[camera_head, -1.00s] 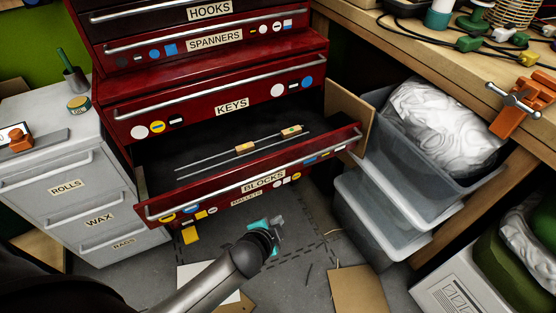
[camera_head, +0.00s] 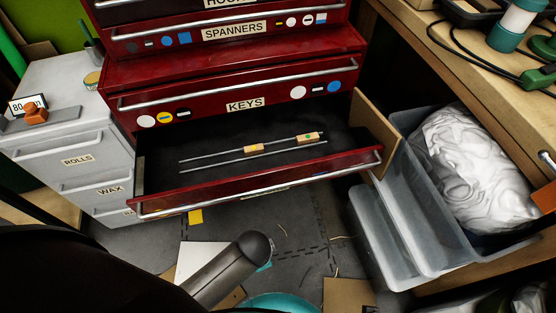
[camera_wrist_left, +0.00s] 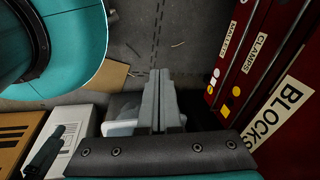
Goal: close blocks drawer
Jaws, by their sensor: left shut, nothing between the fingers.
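The blocks drawer (camera_head: 330,164) is pulled well out of the red tool chest, below the KEYS drawer. Inside it lie two thin metal rods and two small wooden blocks (camera_head: 308,138). Its silver handle runs along the front edge. In the left wrist view the red front with the BLOCKS label (camera_wrist_left: 285,106) is at the right. My left gripper (camera_wrist_left: 160,76) is shut and empty, pointing past the chest front with a gap to it. My right gripper is not seen.
A grey cabinet (camera_head: 70,145) stands left of the chest. Clear plastic bins, one with a white bag (camera_head: 470,165), stand at the right beside a wooden bench (camera_head: 440,60).

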